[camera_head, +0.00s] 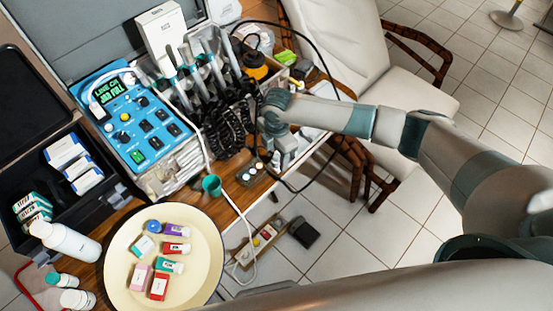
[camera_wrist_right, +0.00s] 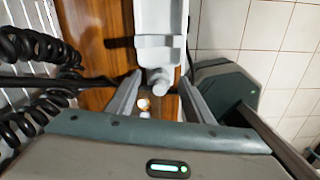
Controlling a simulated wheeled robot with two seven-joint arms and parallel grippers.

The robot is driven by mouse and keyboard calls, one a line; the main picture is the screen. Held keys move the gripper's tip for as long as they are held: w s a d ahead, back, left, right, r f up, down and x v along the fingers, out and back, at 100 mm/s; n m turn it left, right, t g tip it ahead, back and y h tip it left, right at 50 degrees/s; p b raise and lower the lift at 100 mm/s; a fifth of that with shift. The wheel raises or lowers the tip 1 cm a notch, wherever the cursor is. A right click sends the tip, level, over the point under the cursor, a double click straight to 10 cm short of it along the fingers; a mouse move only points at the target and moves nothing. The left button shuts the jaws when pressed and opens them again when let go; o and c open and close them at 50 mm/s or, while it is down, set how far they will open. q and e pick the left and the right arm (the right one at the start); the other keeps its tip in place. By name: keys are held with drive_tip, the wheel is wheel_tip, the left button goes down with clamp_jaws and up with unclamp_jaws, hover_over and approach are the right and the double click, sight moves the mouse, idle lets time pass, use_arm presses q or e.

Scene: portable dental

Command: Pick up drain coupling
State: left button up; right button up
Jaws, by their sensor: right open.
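My right gripper (camera_head: 282,160) points down over the right edge of the wooden table. In the right wrist view its two fingers (camera_wrist_right: 160,103) are apart with nothing clamped between them. A pale grey fitting with a rounded end (camera_wrist_right: 159,80) lies between and just beyond the fingertips, at the near end of a white tray-like piece (camera_wrist_right: 160,20). It may be the drain coupling, but I cannot tell for sure. A small round white piece with a tan centre (camera_wrist_right: 143,103) shows beside it. In the head view my gripper and arm hide this spot. My left gripper is not in view.
A blue control unit (camera_head: 125,115), dental handpieces (camera_head: 205,65) and black coiled cords (camera_wrist_right: 30,45) crowd the table left of my gripper. The tiled floor drops away right.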

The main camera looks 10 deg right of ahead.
sight(277, 155)
drive_tip(key=c, duration=1.1)
drive_tip(key=shift+r, duration=0.1)
drive_tip(key=shift+r+b, duration=0.3)
drive_tip(key=shift+r, duration=0.2)
wheel_tip(277, 155, up, 2)
drive_tip(key=shift+r+b, duration=0.15)
drive_tip(key=shift+b, duration=0.35)
drive_tip(key=shift+s+d+r+b, duration=0.2)
drive_tip(key=shift+d+r+b, duration=0.35)
drive_tip(key=shift+d+r, duration=1.05)
drive_tip(key=shift+s+d+r+b, duration=0.25)
drive_tip(key=shift+d+r+b, duration=0.5)
drive_tip(key=shift+d, duration=1.5)
drive_tip(key=shift+s+d+r+b, duration=0.2)
drive_tip(key=shift+d+r+b, duration=0.1)
drive_tip(key=shift+d+r, duration=1.4)
drive_tip(key=shift+d+f, duration=0.2)
drive_tip(key=shift+f, duration=0.1)
